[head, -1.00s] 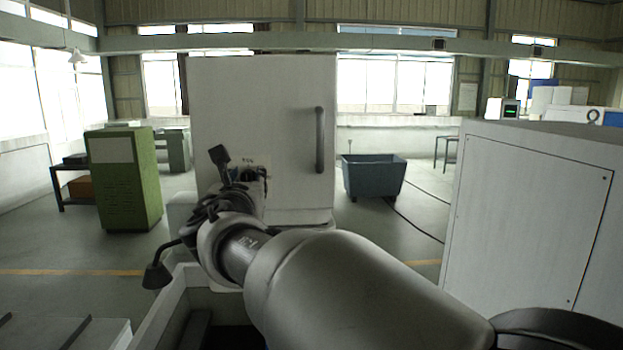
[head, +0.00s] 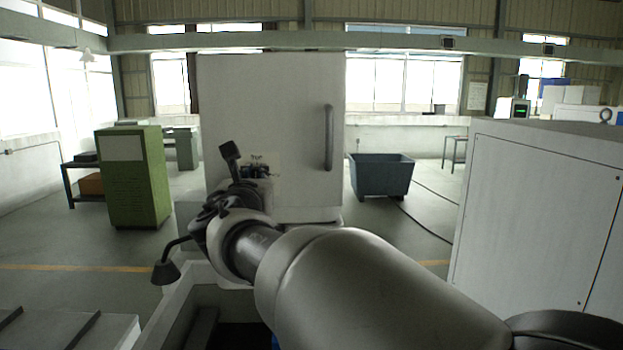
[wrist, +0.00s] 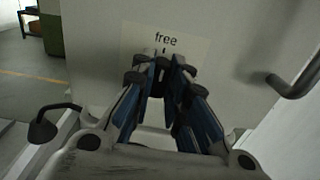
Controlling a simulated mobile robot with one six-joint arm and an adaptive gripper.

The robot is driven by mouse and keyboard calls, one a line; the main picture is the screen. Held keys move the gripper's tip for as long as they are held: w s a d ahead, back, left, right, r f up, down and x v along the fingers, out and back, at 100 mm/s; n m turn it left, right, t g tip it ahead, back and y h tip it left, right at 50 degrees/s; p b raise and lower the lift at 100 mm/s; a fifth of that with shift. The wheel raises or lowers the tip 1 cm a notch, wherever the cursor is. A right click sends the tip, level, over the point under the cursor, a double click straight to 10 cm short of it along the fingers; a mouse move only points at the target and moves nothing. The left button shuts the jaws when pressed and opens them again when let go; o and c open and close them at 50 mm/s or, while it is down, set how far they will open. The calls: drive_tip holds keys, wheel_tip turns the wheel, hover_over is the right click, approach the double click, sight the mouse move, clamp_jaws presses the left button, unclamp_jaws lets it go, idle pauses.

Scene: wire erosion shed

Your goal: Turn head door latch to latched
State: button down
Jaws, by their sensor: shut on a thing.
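The white head door (head: 270,100) stands ahead, with a dark vertical handle (head: 329,138) at its right; the handle also shows in the wrist view (wrist: 296,80). A pale label (wrist: 166,45) reading "free", with a short mark below it, is on the door in the wrist view. My gripper (wrist: 161,72) is at the door just below this label, its blue-sided fingers shut on the latch. The fingers hide most of the latch, so its exact angle cannot be told. In the head view my gripper (head: 252,172) is partly hidden by my own wrist.
A green cabinet (head: 135,178) stands at the left. A dark bin (head: 381,176) stands on the floor right of the door. A large pale cabinet (head: 535,220) fills the right side. Open floor lies between the green cabinet and the door.

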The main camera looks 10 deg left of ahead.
drive_tip(key=shift+f, duration=0.1)
drive_tip(key=shift+d+f+m+b, duration=0.1)
drive_tip(key=shift+m+b, duration=3.6)
drive_tip(key=shift+m, duration=0.7)
drive_tip(key=shift+d+m+b, duration=0.1)
drive_tip(key=shift+m+b, duration=3.55)
drive_tip(key=shift+m, duration=0.75)
drive_tip(key=c, duration=1.6)
unclamp_jaws()
